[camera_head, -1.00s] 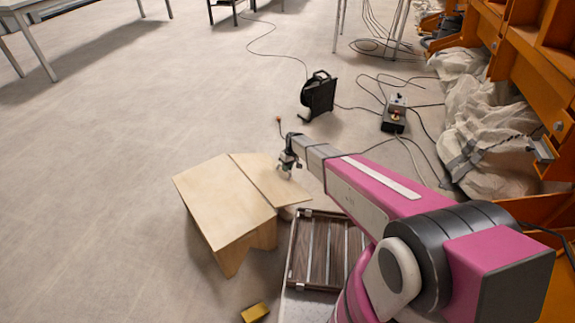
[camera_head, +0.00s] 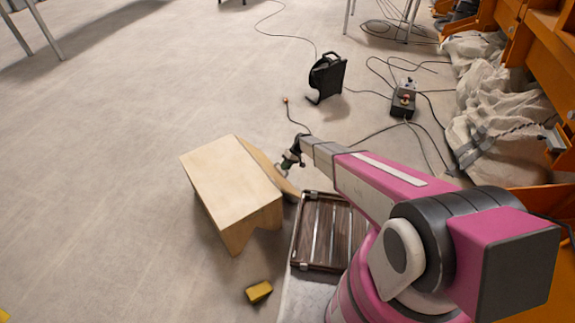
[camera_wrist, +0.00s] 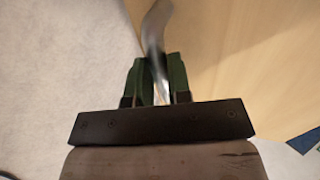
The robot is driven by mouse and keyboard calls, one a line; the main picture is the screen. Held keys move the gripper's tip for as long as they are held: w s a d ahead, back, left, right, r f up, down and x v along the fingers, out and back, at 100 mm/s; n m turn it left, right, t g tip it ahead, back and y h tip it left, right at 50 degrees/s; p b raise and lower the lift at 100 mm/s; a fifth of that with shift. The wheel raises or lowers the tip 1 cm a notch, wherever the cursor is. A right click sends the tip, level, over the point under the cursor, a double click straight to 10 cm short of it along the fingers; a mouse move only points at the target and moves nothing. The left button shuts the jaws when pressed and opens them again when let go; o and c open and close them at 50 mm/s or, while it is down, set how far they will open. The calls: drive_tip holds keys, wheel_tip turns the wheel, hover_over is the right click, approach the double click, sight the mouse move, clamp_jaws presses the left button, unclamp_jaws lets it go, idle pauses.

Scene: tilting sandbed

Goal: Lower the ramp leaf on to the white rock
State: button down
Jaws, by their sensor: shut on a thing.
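The ramp leaf (camera_head: 267,165) is a pale wooden panel along the right side of a wooden bench-like block (camera_head: 232,180). It slopes down away from the block's top and shows as a narrow strip. My gripper (camera_head: 288,167) is at the leaf's outer side. In the wrist view, the green fingers of my gripper (camera_wrist: 160,82) are shut on a curved grey handle (camera_wrist: 154,35), blurred, against the pale wood of the leaf (camera_wrist: 240,65). How the handle joins the leaf is unclear. I cannot make out the white rock in either view.
A slatted dark tray (camera_head: 322,232) lies right of the block, close under my arm. A yellow block (camera_head: 259,292) is on the floor in front. A black cable reel (camera_head: 326,77) and a control box (camera_head: 403,98) with cables lie behind. Floor at left is clear.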

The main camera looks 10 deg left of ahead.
drive_tip(key=shift+s+f, duration=0.1)
drive_tip(key=shift+f, duration=0.4)
drive_tip(key=c, duration=1.1)
unclamp_jaws()
drive_tip(key=shift+a, duration=0.1)
drive_tip(key=shift+o, duration=0.2)
drive_tip(key=shift+r, duration=0.1)
drive_tip(key=v, duration=1)
drive_tip(key=shift+r, duration=0.25)
drive_tip(key=shift+w, duration=0.25)
drive_tip(key=shift+d, duration=0.25)
